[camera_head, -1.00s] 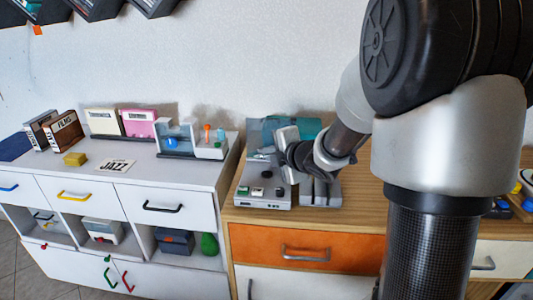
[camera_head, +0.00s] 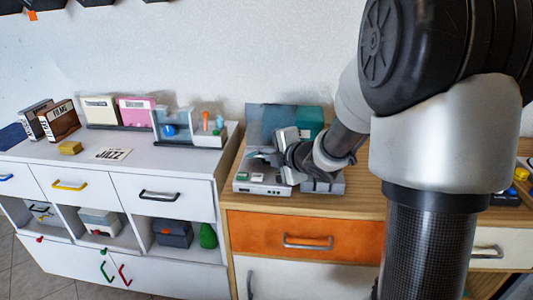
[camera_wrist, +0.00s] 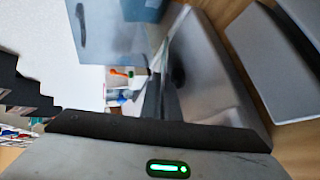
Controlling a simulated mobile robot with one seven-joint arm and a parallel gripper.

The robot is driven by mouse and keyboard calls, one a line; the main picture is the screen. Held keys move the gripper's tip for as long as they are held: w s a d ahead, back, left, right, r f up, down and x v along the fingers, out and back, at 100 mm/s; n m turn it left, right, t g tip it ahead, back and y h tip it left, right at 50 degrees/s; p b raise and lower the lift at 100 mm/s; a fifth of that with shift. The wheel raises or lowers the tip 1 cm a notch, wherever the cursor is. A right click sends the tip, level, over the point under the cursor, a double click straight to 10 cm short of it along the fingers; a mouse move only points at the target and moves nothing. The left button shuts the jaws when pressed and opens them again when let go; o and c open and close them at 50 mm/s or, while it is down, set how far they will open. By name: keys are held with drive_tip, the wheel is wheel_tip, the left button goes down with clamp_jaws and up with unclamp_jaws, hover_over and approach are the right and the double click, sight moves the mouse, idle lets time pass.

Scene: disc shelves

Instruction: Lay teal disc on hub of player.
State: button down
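The player (camera_head: 263,188), a low grey box with small buttons on its front, sits on the wooden cabinet top. A translucent bluish panel (camera_head: 262,124) stands upright behind it. My gripper (camera_head: 268,158) is low over the player's top and hides its hub. Its fingers are small and partly hidden in the head view. In the wrist view dark, blurred finger-like shapes (camera_wrist: 163,98) show near the middle, and their gap is unclear. I cannot make out the teal disc in either view, so I cannot tell whether it is held.
A teal box (camera_head: 309,121) stands behind my wrist. A grey block (camera_head: 325,184) lies right of the player. Wood is clear in front of the player.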

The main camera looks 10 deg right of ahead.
idle(0.4)
drive_tip(key=c, duration=1.9)
unclamp_jaws()
drive_tip(key=shift+c, duration=0.2)
drive_tip(key=shift+f, duration=0.15)
drive_tip(key=shift+s+f, duration=0.1)
drive_tip(key=shift+s, duration=0.05)
drive_tip(key=p+v, duration=0.5)
drive_tip(key=v, duration=1.2)
drive_tip(key=shift+r, duration=0.35)
